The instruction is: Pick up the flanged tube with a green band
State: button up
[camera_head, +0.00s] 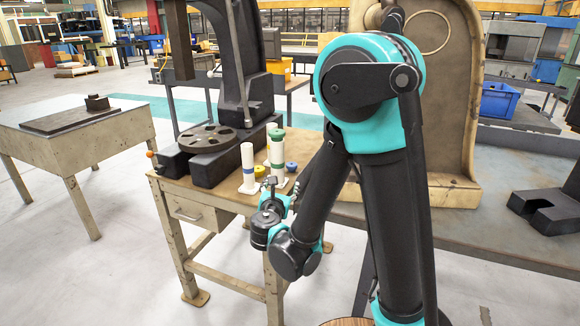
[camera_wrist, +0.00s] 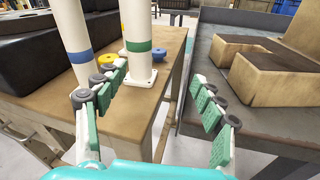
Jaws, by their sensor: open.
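The flanged tube with a green band (camera_head: 277,151) stands upright on the small worktable, its top green in the head view. The wrist view shows its white shaft (camera_wrist: 138,25), green band and square base flange. A white tube with a blue band (camera_head: 248,165) stands left of it, also in the wrist view (camera_wrist: 72,25). My gripper (camera_head: 270,187) is open and empty at the table's front right. In the wrist view its fingers (camera_wrist: 158,80) spread either side, with the green-banded tube ahead of them, nearer the left finger. Contact with the tube cannot be told.
A black arbor press (camera_head: 240,100) stands behind the tubes on the worktable (camera_head: 215,195). A yellow ring (camera_wrist: 107,62) and a blue ring (camera_wrist: 120,64) lie near the tubes. A grey bench (camera_wrist: 285,115) with tan blocks (camera_wrist: 265,80) is right, across a gap.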

aim_at(277, 161)
jog(key=w+a+n, duration=0.1)
jog(key=w, duration=0.4)
jog(key=w+a+n, duration=0.1)
jog(key=w, duration=0.5)
jog(key=w+r+n+t+y, duration=0.1)
jog(key=w, duration=0.5)
jog(key=shift+w+a, duration=0.1)
jog(key=shift+a, duration=0.3)
jog(key=shift+r, duration=0.1)
grip_shut()
